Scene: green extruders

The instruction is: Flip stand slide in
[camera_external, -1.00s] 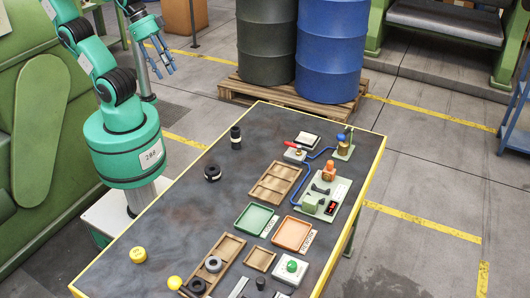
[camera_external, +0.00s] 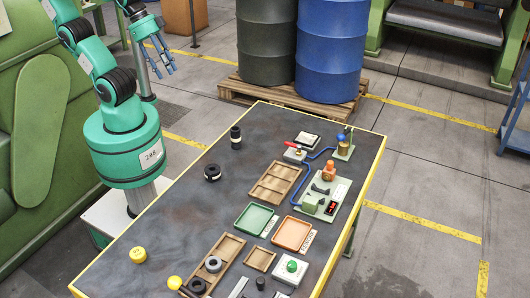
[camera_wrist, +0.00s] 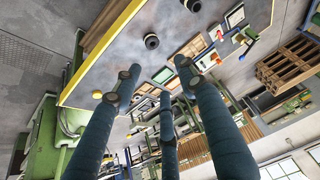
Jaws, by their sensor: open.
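My gripper (camera_external: 160,58) is raised beyond the table's far left edge, empty, with its blue fingers spread apart; they also show in the wrist view (camera_wrist: 158,82). A black cylinder with a pale band (camera_external: 235,138) stands upright on the dark tabletop. A short black ring-shaped piece (camera_external: 212,173) sits nearer and to its left. Both black pieces are well apart from my gripper. A wooden tray with compartments (camera_external: 265,192) lies to their right. A longer wooden tray (camera_external: 232,246) lies nearer the front, with grey and black rings at its near end.
A green tray (camera_external: 243,224) and an orange tray (camera_external: 280,236) lie mid-table. A fixture board (camera_external: 342,190) and blue tubing line the right side. A yellow cylinder (camera_external: 138,255) stands at the left edge. The left middle of the tabletop is mostly clear.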

